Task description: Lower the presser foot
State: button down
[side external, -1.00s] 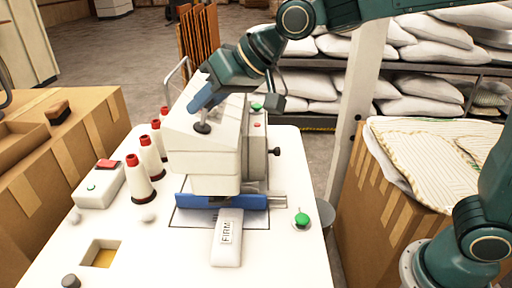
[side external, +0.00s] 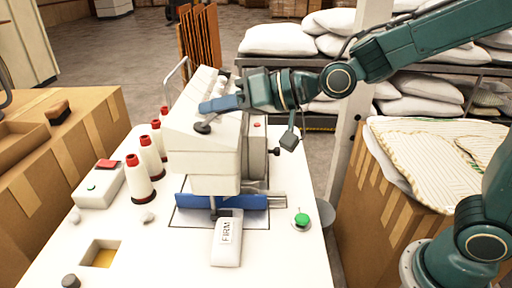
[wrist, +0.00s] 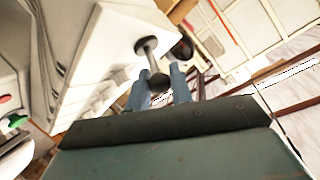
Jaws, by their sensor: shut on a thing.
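The white sewing machine (side external: 205,150) stands on the white table. A short lever on its head has a dark pivot (side external: 202,128); in the wrist view, the lever ends in a dark round knob (wrist: 158,81). My gripper (side external: 205,107) lies almost level over the head, its blue fingers shut on the lever's knob end. The fingers also show either side of the knob in the wrist view (wrist: 158,90). A thin dark presser foot shaft (side external: 213,204) shows below the head, close to the end of the white pillow marked FIRM (side external: 227,240). Whether the foot touches it is unclear.
Red-topped thread cones (side external: 141,180) and a control box (side external: 98,186) stand left of the machine. A green button (side external: 301,220) is at right. A cardboard box with striped fabric (side external: 425,150) stands beside the table. White sacks fill the shelves (side external: 430,90) behind.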

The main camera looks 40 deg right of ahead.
dwell(0.4)
jog(key=c, duration=1.3)
grip_release()
jog(key=shift+s+d, duration=0.1)
jog(key=shift+v, duration=6.75)
jog(key=shift+f, duration=0.1)
jog(key=shift+s+d+f, duration=0.1)
